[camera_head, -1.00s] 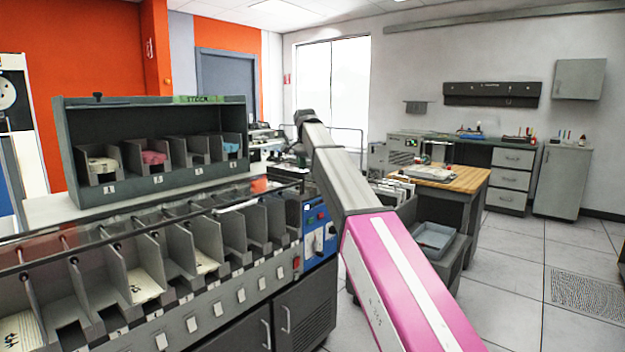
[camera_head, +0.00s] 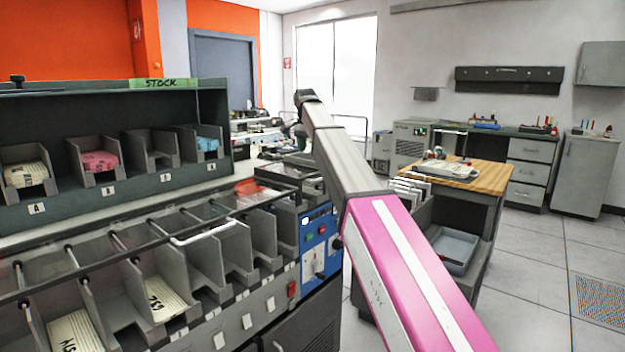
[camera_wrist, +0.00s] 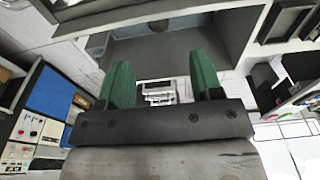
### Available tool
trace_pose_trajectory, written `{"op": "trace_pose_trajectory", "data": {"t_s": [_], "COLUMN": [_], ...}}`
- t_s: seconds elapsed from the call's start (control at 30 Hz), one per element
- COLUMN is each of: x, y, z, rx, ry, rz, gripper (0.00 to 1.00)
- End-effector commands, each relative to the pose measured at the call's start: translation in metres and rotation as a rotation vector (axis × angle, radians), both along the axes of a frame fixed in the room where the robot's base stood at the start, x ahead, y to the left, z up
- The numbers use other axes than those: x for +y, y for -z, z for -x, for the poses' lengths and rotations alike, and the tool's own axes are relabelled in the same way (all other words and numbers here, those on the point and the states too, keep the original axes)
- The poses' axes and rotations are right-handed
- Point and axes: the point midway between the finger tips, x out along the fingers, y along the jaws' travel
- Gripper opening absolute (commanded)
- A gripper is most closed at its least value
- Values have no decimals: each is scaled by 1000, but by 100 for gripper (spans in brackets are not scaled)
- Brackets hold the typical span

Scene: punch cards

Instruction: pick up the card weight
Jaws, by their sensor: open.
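My gripper (camera_wrist: 162,75) shows in the wrist view as two green fingers, apart with nothing between them. In the head view my arm reaches away over the machine's right end, and its far end is small and hard to make out. I cannot say for sure which thing is the card weight. A small dark knobbed object (camera_head: 17,80) sits on top of the stock rack at the far left of the head view, well away from my gripper.
The stock rack (camera_head: 120,200) holds several bins with cards. The sorter's row of card pockets (camera_head: 205,258) runs across the lower left, with a blue control panel (camera_head: 318,245) at its end. A wood-topped table (camera_head: 480,181) stands at right. Floor (camera_head: 535,270) is clear at far right.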

Motion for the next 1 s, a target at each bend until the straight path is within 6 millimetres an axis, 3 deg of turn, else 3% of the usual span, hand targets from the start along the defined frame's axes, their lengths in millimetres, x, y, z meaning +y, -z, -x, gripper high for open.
{"op": "trace_pose_trajectory", "data": {"t_s": [1.0], "x": [-10], "y": [106], "z": [-8], "rx": [1], "ry": [0], "rz": [0], "gripper": [60]}}
